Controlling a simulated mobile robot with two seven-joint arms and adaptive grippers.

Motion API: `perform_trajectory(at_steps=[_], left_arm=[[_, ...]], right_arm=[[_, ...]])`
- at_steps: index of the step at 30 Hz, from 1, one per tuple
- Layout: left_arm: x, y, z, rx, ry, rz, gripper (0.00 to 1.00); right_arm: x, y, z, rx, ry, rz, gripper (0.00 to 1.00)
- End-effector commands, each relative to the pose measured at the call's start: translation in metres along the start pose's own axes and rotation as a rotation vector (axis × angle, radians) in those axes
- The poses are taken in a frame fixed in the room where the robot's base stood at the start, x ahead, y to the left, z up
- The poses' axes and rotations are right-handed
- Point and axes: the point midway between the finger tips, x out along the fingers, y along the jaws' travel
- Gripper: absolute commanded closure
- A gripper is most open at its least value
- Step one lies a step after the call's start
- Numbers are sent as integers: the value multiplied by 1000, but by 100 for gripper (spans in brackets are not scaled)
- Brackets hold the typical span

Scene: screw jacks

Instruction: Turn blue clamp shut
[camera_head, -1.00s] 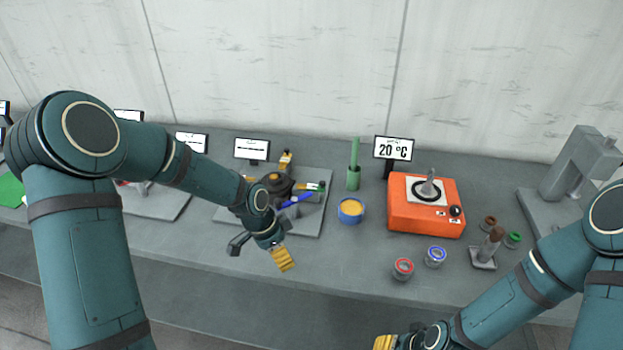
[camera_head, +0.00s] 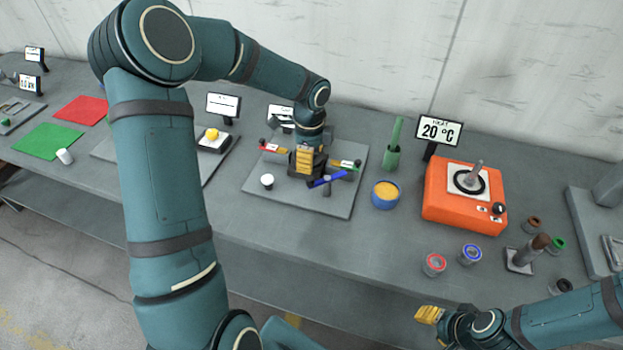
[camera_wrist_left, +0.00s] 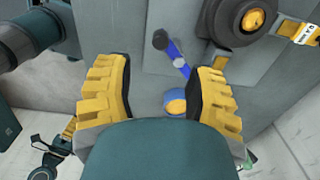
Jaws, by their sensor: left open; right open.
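The blue clamp (camera_head: 327,180) is a blue bar with a dark end on the grey plate (camera_head: 335,207) of the clamp fixture. My left gripper (camera_head: 305,160) is over the middle of this fixture, pointing down, and hides part of it. In the left wrist view the blue clamp (camera_wrist_left: 178,62) shows beyond and between the two open yellow fingers (camera_wrist_left: 165,75); nothing is held. I cannot tell how far the fingers are above it. My right gripper (camera_head: 430,314) is open and empty near the table's front edge, low in the head view.
A red-tipped clamp (camera_head: 271,149) and a green-tipped clamp (camera_head: 346,163) flank the fixture. A blue bowl (camera_head: 385,195) with yellow contents and a green cylinder (camera_head: 392,158) stand to its right. An orange hotplate (camera_head: 463,205) is farther right. The table front before the plate is clear.

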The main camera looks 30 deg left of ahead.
Motion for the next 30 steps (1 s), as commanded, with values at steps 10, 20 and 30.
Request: perform_trajectory(at_steps=[10, 20, 30], left_arm=[[65, 1, -1, 0, 1, 2, 46], [87, 0, 0, -2, 1, 0, 46], [87, 0, 0, -2, 1, -1, 78]], right_arm=[[4, 1, 0, 0, 1, 1, 53], [5, 2, 0, 0, 1, 1, 53], [5, 2, 0, 0, 1, 1, 53]])
